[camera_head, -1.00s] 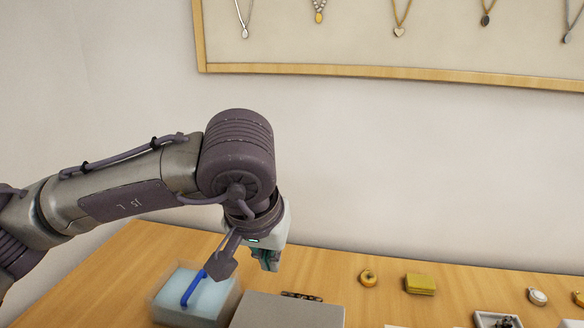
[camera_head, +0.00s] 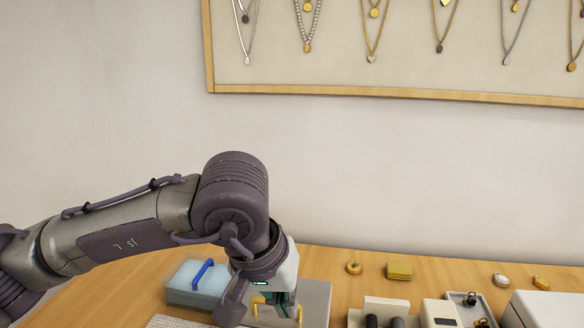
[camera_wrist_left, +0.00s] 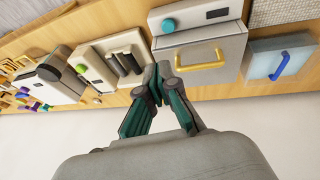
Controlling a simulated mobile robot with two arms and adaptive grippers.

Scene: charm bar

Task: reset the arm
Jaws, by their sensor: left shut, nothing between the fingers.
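My left gripper (camera_head: 284,299) comes in from the left in the head view, pointing down over the wooden counter. It also shows in the left wrist view (camera_wrist_left: 155,72), where its fingers are together with nothing between them. It is above the front of a grey box with a yellow handle (camera_wrist_left: 201,58). In the head view the wrist and fingers hide part of this box (camera_head: 316,298). My right gripper is in neither view.
A pale blue box with a blue handle (camera_head: 203,275) stands left of the grey box. Right of it are a stand with dark rollers (camera_head: 385,307), a white tray (camera_head: 470,302) and a white box (camera_head: 545,310). A yellow block (camera_head: 398,270) lies behind. Necklaces hang on a framed wall board (camera_head: 390,93).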

